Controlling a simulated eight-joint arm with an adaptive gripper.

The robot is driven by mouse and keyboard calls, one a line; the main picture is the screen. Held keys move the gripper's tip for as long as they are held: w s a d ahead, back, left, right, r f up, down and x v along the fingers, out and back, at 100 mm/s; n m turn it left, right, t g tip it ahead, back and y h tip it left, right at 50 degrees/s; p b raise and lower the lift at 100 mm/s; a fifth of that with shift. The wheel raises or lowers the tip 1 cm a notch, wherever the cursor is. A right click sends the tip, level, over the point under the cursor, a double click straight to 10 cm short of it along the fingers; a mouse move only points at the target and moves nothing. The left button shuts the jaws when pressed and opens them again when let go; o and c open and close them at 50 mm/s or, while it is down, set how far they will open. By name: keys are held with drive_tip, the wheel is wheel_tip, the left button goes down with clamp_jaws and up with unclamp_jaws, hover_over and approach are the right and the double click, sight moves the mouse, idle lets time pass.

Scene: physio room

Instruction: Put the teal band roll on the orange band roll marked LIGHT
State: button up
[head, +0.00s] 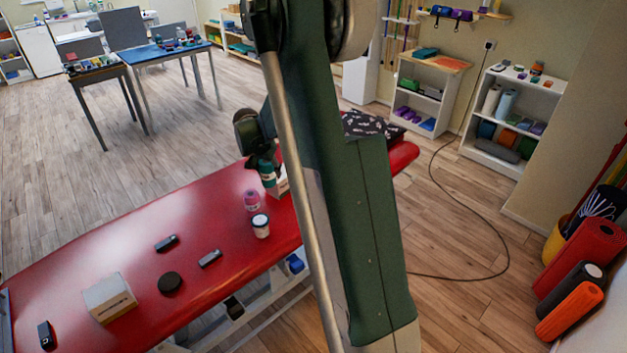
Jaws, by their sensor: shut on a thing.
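My gripper (265,160) is over the far part of the red treatment table, just left of my arm link. It is shut on the teal band roll (267,178), a small teal shape below the jaws. A pale box-like thing (283,187) shows just right of the roll, partly behind my arm. I cannot tell whether the roll touches it or is apart from it. I do not see the orange band roll marked LIGHT; my arm link hides part of the table.
On the red table (215,210) stand a pink roll-like item (252,201) and a white jar (261,227), nearest the gripper. A slotted box (109,298), a black disc (169,283) and small dark items lie nearer. A dark patterned cloth (370,125) lies at the far end.

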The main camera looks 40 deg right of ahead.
drive_tip(key=s+d+r+m+p, duration=0.1)
drive_tip(key=s+d+r+p, duration=0.1)
drive_tip(key=d, duration=0.7)
drive_tip(key=s+d+r+m+g+p, duration=0.1)
drive_tip(key=s+d+r+m+p, duration=0.1)
drive_tip(key=s+d, duration=0.3)
drive_tip(key=d+r, duration=0.1)
drive_tip(key=d, duration=0.3)
drive_tip(key=shift+s+r, duration=0.2)
drive_tip(key=shift+s, duration=0.1)
drive_tip(key=shift+f, duration=0.1)
drive_tip(key=shift+f+b, duration=0.35)
drive_tip(key=shift+f, duration=2.7)
drive_tip(key=shift+f, duration=1.9)
drive_tip(key=shift+f+b, duration=0.1)
drive_tip(key=shift+b, duration=0.2)
drive_tip(key=o, duration=1)
drive_tip(key=shift+o, duration=0.2)
